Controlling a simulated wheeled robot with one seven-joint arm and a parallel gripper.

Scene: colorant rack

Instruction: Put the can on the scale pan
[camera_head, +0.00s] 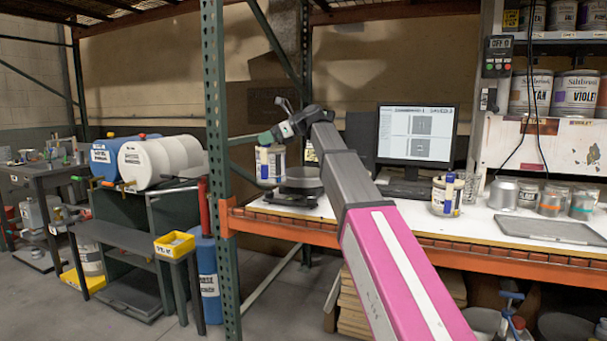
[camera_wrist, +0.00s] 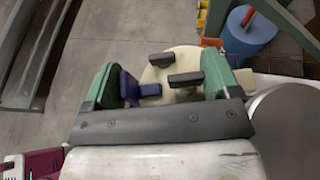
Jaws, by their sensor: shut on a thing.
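The can (camera_head: 270,165), pale with yellow and dark blue markings, hangs upright under my gripper (camera_head: 267,139), just left of the scale. In the wrist view my gripper (camera_wrist: 165,85) has its green fingers on either side of the can's top, with the cream can (camera_wrist: 185,95) and a blue part between them. The exact grip contact is partly hidden. The scale pan (camera_head: 303,183) is a dark round plate on the bench, right of the can and partly behind my arm. A grey round surface, apparently the pan (camera_wrist: 290,130), shows at right in the wrist view.
A green rack upright (camera_head: 216,150) stands left of the held can. On the bench (camera_head: 480,226) are a monitor (camera_head: 417,135), another labelled can (camera_head: 446,195), several metal tins and a grey tray (camera_head: 545,229).

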